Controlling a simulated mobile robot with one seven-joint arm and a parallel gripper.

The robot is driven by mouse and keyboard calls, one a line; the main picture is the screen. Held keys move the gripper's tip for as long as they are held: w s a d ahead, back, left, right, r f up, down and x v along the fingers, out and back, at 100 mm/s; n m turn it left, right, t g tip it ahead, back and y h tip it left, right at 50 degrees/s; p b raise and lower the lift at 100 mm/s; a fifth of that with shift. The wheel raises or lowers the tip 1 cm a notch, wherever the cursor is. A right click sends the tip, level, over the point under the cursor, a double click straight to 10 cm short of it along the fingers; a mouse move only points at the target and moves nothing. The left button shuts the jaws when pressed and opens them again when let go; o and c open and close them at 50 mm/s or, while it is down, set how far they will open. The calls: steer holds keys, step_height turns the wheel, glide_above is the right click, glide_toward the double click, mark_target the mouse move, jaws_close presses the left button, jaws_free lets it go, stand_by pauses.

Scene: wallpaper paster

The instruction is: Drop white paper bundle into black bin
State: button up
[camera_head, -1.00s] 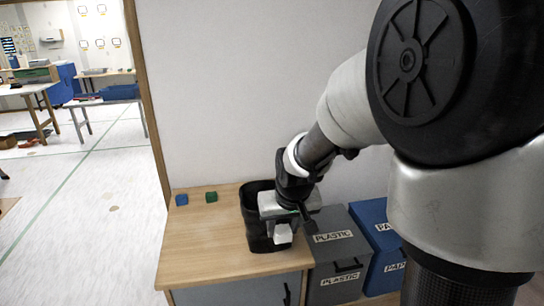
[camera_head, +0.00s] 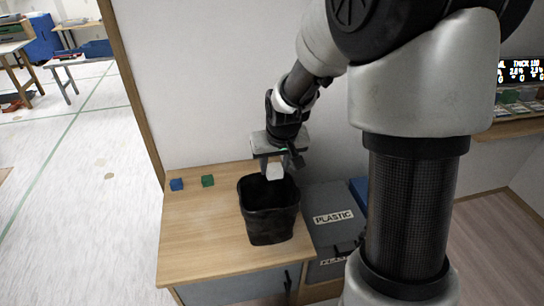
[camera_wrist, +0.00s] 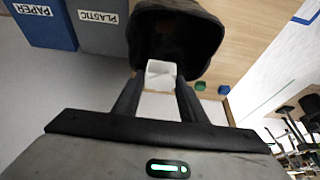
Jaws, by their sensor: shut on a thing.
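The white paper bundle (camera_head: 274,172) is a small white block held between the fingers of my gripper (camera_head: 271,163). It also shows between the two dark fingers in the wrist view (camera_wrist: 160,70). My gripper is shut on it. The black bin (camera_head: 268,222) stands upright on the wooden table, open at the top. In the head view the bundle is at the bin's far rim, over the opening as seen. In the wrist view the bin (camera_wrist: 205,40) lies beyond the fingertips, with the bundle in front of its opening. The exact height above the rim is hard to tell.
A blue cube (camera_head: 176,184) and a green cube (camera_head: 208,181) lie on the wooden table (camera_head: 195,235) left of the bin. A grey PLASTIC container (camera_head: 330,200) stands right of the table. A white wall rises behind. The table's front left is clear.

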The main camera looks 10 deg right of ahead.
mark_target(276, 177)
steer(key=shift+s+f+b, duration=0.2)
steer(key=shift+f+b, duration=0.25)
steer(key=shift+f, duration=0.3)
step_height(276, 177, down, 4)
steer(key=b, duration=0.3)
steer(key=shift+f, duration=0.2)
steer(key=o, duration=1.1)
steer(key=shift+r, duration=0.1)
steer(key=p+v, duration=0.1)
steer(key=v, duration=1.6)
steer(key=shift+p, duration=0.3)
steer(key=shift+s+r, duration=0.1)
steer(key=shift+s, duration=0.05)
